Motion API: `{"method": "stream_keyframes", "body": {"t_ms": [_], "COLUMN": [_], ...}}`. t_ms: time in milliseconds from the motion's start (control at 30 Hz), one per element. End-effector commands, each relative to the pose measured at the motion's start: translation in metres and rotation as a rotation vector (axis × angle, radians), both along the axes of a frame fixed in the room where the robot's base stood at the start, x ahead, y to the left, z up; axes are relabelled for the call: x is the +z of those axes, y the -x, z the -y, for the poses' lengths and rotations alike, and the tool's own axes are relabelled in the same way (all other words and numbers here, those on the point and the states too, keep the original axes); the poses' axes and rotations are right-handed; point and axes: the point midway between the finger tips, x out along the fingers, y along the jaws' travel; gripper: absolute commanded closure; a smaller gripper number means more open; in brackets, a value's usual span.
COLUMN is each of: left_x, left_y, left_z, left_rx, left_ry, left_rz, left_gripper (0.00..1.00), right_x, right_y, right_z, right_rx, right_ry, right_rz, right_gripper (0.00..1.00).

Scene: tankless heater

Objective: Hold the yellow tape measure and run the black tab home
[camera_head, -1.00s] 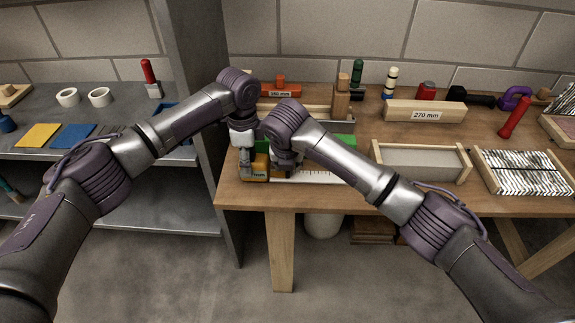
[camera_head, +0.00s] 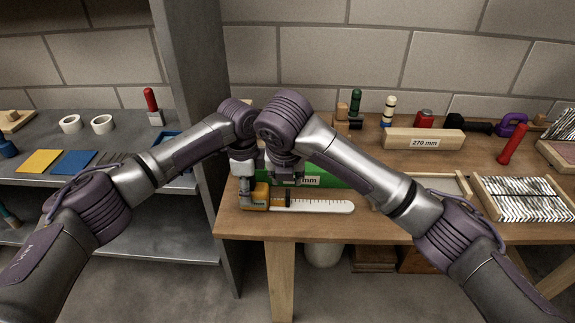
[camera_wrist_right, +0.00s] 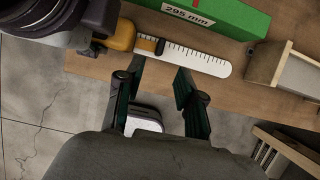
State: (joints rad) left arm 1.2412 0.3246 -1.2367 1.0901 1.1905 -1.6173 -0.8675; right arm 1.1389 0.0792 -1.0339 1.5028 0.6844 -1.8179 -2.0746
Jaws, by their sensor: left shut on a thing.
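The yellow tape measure (camera_head: 256,197) lies at the table's front left corner, and it also shows in the right wrist view (camera_wrist_right: 121,37). My left gripper (camera_head: 246,190) is around its body and shut on it. A white ruled strip (camera_head: 325,206) runs right from the tape measure along the table. A small black tab (camera_wrist_right: 160,46) sits on the strip close to the tape measure, beside a brown part. My right gripper (camera_wrist_right: 160,67) is open, its two fingers apart and empty. In the head view it hangs above the tab and strip, partly hidden by its own wrist.
A green block (camera_wrist_right: 212,14) labelled 295 mm lies behind the strip. A wooden tray (camera_wrist_right: 285,67) is to the right, with a 270 mm block (camera_head: 424,139) and a tray of metal pieces (camera_head: 524,198) further right. The table's front edge is close.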

Motion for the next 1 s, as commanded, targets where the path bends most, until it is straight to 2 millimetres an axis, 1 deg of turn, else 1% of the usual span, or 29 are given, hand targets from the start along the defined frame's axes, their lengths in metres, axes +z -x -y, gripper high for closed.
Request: {"method": "stream_keyframes", "body": {"t_ms": [167, 200, 367, 667, 767, 867, 1000], "left_x": [-0.002, -0.002, -0.002, 0.000, 0.005, 0.018, 0.047], "left_y": [0.001, 0.001, 0.001, 0.000, 0.000, -0.001, -0.001], "left_z": [0.000, 0.000, 0.000, 0.000, 0.000, 0.000, 0.001], "left_rx": [-0.001, -0.001, -0.001, 0.000, 0.000, 0.000, -0.002], "left_ry": [0.000, 0.000, 0.000, 0.000, 0.001, 0.001, 0.001], "left_rz": [-0.003, -0.003, -0.002, -0.001, 0.000, 0.002, 0.003], "left_gripper": [0.99, 0.47, 0.20, 0.19, 0.19, 0.19, 0.19], "right_x": [-0.001, -0.001, -0.001, 0.000, 0.000, 0.000, 0.000], "right_y": [0.000, 0.000, 0.000, 0.000, 0.000, 0.000, 0.000], "right_z": [0.000, 0.000, 0.000, 0.000, 0.000, 0.000, 0.000], "right_rx": [0.000, 0.000, 0.000, 0.000, 0.000, 0.000, 0.000], "right_ry": [0.000, 0.000, 0.000, 0.000, 0.000, 0.000, 0.000], "right_rz": [0.000, 0.000, 0.000, 0.000, 0.000, 0.000, 0.000], "right_gripper": [0.62, 0.62, 0.62, 0.62, 0.62, 0.62, 0.62]}}
